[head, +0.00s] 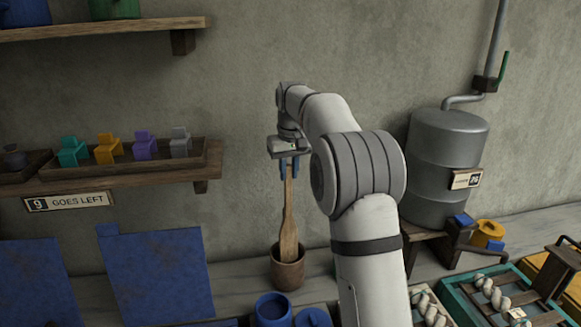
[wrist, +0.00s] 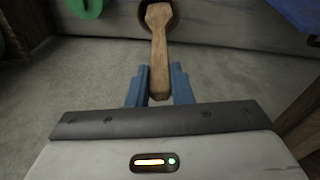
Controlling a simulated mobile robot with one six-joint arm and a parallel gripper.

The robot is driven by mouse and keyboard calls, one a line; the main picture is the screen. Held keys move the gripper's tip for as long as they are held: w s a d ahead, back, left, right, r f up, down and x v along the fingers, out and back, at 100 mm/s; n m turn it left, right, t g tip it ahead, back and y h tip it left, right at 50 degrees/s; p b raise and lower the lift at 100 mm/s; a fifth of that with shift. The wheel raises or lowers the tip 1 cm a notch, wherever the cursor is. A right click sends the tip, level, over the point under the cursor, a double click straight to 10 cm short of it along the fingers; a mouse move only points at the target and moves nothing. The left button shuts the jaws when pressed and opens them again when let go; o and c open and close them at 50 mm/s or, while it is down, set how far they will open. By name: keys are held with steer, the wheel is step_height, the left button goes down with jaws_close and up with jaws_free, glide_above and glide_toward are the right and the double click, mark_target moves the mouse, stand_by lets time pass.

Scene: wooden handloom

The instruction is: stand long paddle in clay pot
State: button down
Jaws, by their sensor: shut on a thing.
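The long wooden paddle (head: 289,222) stands upright with its broad lower end inside the brown clay pot (head: 288,274) on the bench. My gripper (head: 289,168) is shut on the top of the paddle's handle, straight above the pot. In the wrist view the paddle (wrist: 160,50) runs from between the blue fingers of my gripper (wrist: 159,88) into the dark mouth of the pot (wrist: 174,18). The paddle's lower tip is hidden inside the pot, so I cannot tell if it touches the bottom.
Blue containers (head: 272,310) stand just in front of the pot. A shelf (head: 120,178) with a tray of small coloured pieces is on the left wall. A grey metal tank (head: 446,165) stands at the right. Blue panels (head: 160,275) are at the lower left.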

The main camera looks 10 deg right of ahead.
mark_target(289, 194)
steer(key=shift+f+b, duration=2.45)
steer(key=shift+f, duration=2.1)
steer(key=c, duration=1.2)
jaws_free()
steer(key=shift+r, duration=0.1)
